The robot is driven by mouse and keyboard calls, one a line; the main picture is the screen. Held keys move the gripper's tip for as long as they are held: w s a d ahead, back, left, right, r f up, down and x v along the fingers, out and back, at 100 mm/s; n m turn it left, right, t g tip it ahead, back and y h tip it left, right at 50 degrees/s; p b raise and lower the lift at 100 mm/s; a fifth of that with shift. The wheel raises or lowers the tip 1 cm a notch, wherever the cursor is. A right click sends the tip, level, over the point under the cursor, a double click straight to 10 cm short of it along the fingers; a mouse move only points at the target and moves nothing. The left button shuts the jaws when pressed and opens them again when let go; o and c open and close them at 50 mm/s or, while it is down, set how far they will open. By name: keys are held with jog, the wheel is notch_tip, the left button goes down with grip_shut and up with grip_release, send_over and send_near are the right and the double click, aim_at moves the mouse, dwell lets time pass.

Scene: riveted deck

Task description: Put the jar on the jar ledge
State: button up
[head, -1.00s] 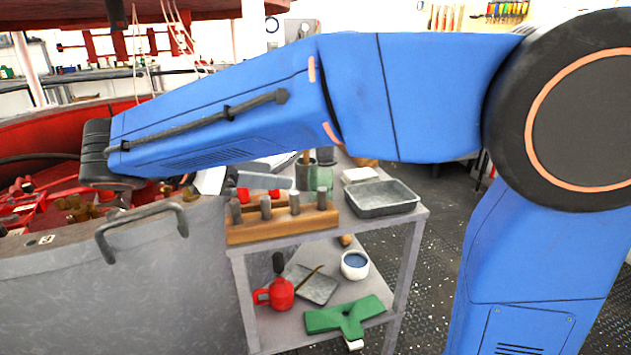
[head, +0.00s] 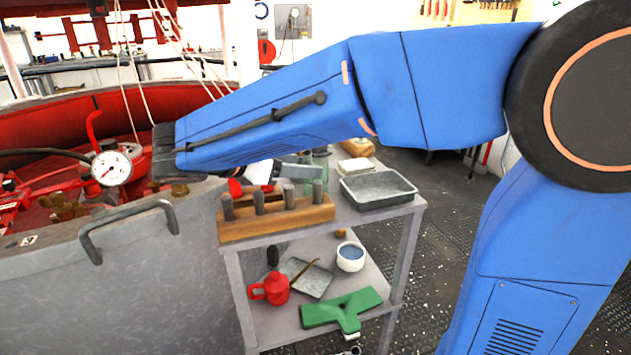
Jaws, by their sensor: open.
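I cannot pick out a jar with certainty. A small round white pot (head: 350,257) with something blue inside stands upright on the lower shelf of the grey cart. Greyish-green containers (head: 318,157) on the cart's top are mostly hidden behind my arm. No ledge can be clearly identified as the jar ledge. My blue arm reaches left across the view, over the back of the cart's top. Its dark wrist end is near a round dial gauge. My gripper's fingers do not show, so I see nothing held.
The cart top (head: 390,212) holds a wooden block with upright grey pegs (head: 275,219) and a grey tray (head: 378,190). Below are a red can (head: 270,289), a flat grey dish and a green bracket (head: 340,310). A grey panel with a handle (head: 130,225) stands left. Right floor is open.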

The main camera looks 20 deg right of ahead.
jog(key=shift+x, duration=2.95)
jog(key=shift+s+f, duration=0.15)
jog(key=shift+s, duration=0.1)
jog(key=shift+c, duration=0.6)
jog(key=c, duration=0.8)
notch_tip(320, 180, up, 10)
jog(key=shift+r, duration=0.1)
